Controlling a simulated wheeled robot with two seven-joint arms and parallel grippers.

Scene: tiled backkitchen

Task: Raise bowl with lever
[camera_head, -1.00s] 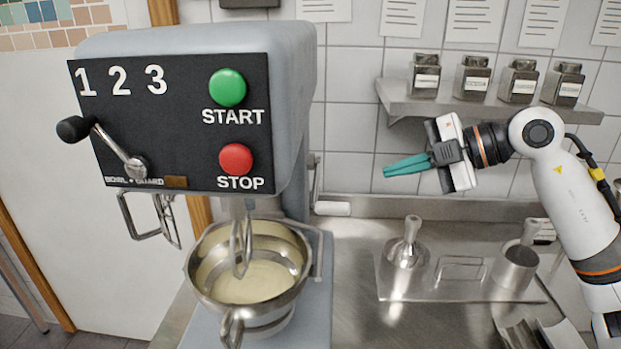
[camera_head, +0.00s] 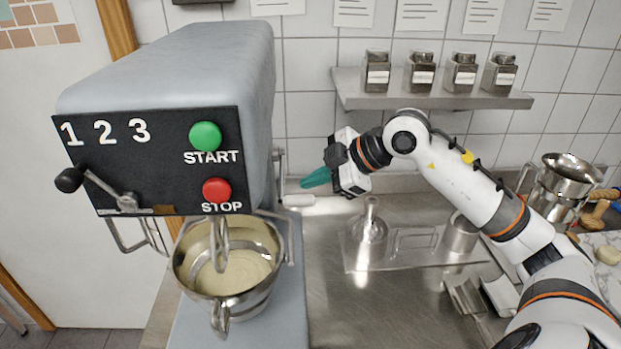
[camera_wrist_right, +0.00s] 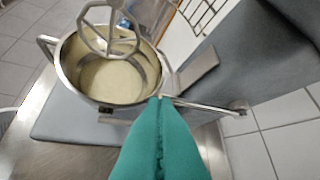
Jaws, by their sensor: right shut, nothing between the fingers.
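The steel bowl (camera_head: 252,296) with pale batter sits under the mixer's beater (camera_head: 219,245); it also shows in the right wrist view (camera_wrist_right: 147,72). A lever (camera_head: 280,166) with a pale handle is on the right side of the mixer (camera_head: 170,70). In the right wrist view a thin metal rod (camera_wrist_right: 205,105) runs beside the bowl to a round pivot. My right gripper (camera_head: 304,183) has teal fingers, shut and empty, close to the lever's handle. Its fingertips (camera_wrist_right: 160,99) overlap the rod's near end in the wrist view; I cannot tell whether they touch. My left gripper is out of view.
The front panel (camera_head: 155,165) has a black-knobbed lever (camera_head: 95,188), a green START button and a red STOP button. A steel shelf (camera_head: 430,100) with several jars hangs behind my right arm. A tray (camera_head: 400,255) with utensils lies on the steel counter.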

